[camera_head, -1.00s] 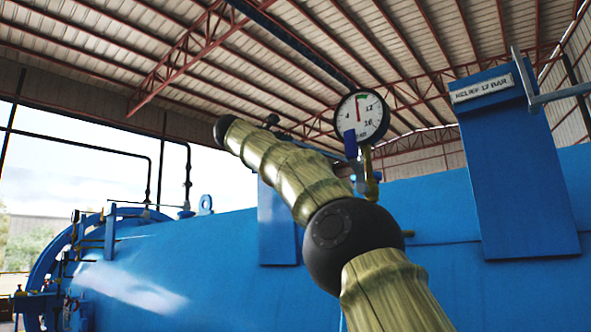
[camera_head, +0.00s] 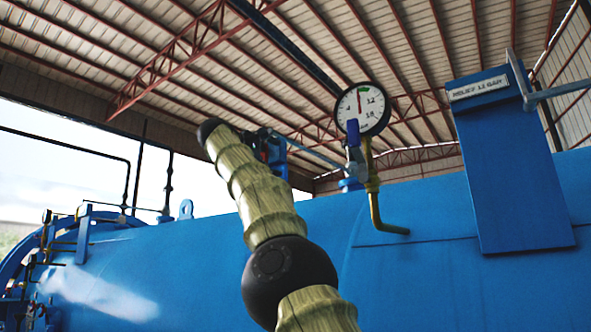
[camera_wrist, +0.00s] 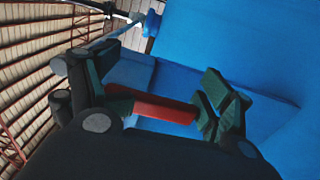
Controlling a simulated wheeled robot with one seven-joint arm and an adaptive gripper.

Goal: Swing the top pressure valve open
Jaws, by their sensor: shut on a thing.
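In the wrist view, a red handle (camera_wrist: 165,108) lies across the space between the dark green finger pads of my gripper (camera_wrist: 162,106). My gripper is shut on this red handle; the pads hide its ends. In the head view, my arm leans up across the middle and hides my gripper. Just right of the arm's upper end is a dark blue fitting (camera_head: 272,148), partly hidden by the arm. A thin grey-blue rod (camera_head: 312,152) slants down from it to the right. I cannot tell which of these parts belong to the valve.
A round pressure gauge (camera_head: 363,109) stands on a brass pipe (camera_head: 374,195) right of the arm. A tall blue plate (camera_head: 515,180) labelled for relief pressure stands farther right, with a grey bar (camera_head: 560,91) at its top. The large blue vessel (camera_head: 420,285) fills the lower view.

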